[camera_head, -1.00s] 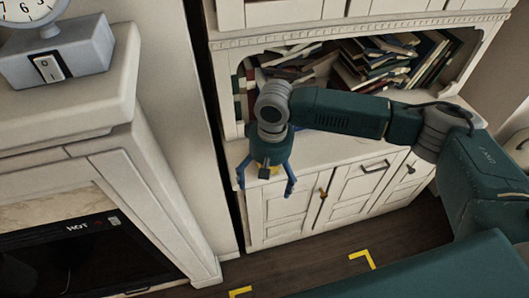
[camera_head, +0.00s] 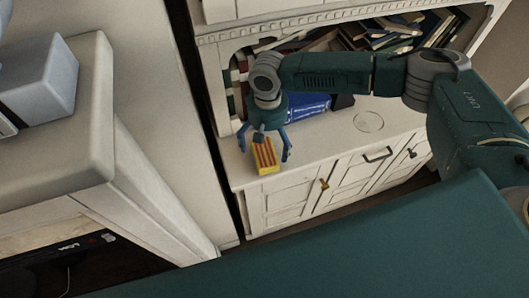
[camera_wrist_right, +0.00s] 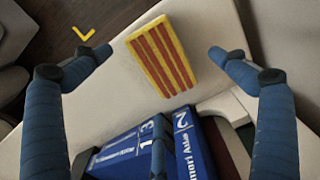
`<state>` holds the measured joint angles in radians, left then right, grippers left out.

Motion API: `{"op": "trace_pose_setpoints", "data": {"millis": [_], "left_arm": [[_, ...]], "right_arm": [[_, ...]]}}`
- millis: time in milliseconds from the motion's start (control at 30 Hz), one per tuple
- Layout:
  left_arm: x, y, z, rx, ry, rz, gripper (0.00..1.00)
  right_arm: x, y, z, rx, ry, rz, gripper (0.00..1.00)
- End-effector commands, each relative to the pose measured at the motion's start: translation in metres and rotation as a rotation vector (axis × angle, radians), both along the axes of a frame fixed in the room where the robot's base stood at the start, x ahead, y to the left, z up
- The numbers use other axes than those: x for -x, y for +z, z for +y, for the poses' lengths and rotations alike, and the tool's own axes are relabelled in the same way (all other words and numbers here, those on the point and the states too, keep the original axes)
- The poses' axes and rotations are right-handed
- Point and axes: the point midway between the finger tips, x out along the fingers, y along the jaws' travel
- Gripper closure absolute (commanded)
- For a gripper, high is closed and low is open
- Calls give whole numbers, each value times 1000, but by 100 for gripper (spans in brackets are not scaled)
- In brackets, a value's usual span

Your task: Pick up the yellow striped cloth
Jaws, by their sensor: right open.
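The yellow cloth with red stripes (camera_head: 265,158) lies on the white cabinet top near its front left corner. It looks like a flat block, and it also shows in the right wrist view (camera_wrist_right: 162,56). My right gripper (camera_head: 264,150) is open above the cloth. In the right wrist view the blue fingers of my right gripper (camera_wrist_right: 160,53) stand on either side of the cloth, with a gap on both sides. Nothing is held in it. My left gripper is not in view.
Blue books (camera_head: 305,106) stand on the cabinet top just behind the cloth, and they show large in the wrist view (camera_wrist_right: 190,145). More books (camera_head: 400,35) lean on the shelf. A clear round item (camera_head: 369,121) lies to the right. A white mantel (camera_head: 85,130) is at the left.

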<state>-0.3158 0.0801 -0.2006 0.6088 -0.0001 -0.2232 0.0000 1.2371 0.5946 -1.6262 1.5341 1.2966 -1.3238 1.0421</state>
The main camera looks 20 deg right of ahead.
Motion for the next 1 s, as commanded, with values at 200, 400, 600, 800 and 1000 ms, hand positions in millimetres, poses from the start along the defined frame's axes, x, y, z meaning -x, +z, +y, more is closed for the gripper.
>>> {"op": "trace_pose_setpoints", "data": {"millis": [200, 400, 600, 800, 1000], "left_arm": [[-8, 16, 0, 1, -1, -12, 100], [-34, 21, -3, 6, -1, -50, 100], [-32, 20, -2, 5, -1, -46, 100], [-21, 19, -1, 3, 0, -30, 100], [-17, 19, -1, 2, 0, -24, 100]], "right_arm": [[2, -24, -7, 3, 1, 2, 3], [2, -49, -6, -1, 1, 0, 3], [2, -53, -7, 0, 1, 0, 3], [2, -52, -7, -1, 1, 0, 31], [2, -52, -7, 0, 1, 0, 46]]}}
